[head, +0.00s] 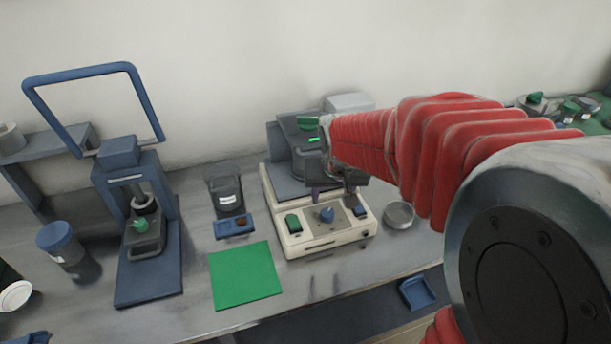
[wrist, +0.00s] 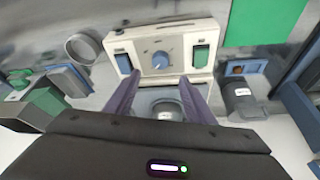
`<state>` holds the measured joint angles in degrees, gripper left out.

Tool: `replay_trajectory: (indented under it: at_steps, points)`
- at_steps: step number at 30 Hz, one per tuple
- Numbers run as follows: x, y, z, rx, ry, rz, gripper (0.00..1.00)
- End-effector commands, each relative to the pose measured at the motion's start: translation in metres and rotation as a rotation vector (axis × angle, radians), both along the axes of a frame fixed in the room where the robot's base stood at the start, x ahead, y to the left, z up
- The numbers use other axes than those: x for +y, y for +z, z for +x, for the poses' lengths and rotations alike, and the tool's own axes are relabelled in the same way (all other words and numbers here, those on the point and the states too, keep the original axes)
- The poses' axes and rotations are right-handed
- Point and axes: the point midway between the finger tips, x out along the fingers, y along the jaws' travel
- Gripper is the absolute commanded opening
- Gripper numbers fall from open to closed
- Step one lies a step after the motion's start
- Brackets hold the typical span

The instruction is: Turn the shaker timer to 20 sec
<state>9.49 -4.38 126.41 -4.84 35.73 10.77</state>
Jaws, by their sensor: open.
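The shaker (head: 326,238) is a cream box with a grey upper part, standing on the bench. Its front panel carries a blue round timer knob (head: 327,214), with a green switch (head: 292,222) to its left and a small blue switch (head: 360,211) to its right. In the wrist view the panel appears turned around, with the knob (wrist: 161,60) between the two switches. My gripper (head: 333,192) is open and empty above the shaker, behind and over the knob. Its purple fingers (wrist: 164,98) point toward the panel and are apart from the knob. The dial marks are too small to read.
A green mat (head: 245,275) lies left of the shaker, with a dark jar (head: 228,192) and a blue tray (head: 234,227) behind it. A metal dish (head: 399,215) stands close to the right. A blue press (head: 145,220) is further left. The bench front before the shaker is clear.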

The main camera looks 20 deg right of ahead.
Motion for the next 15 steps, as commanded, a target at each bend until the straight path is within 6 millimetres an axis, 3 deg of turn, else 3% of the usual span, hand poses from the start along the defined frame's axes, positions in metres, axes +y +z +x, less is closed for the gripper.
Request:
replay_trajectory:
  at_steps: [15]
  points:
    - [-0.007, -0.062, 0.024, 0.004, 0.001, 0.001, 0.49]
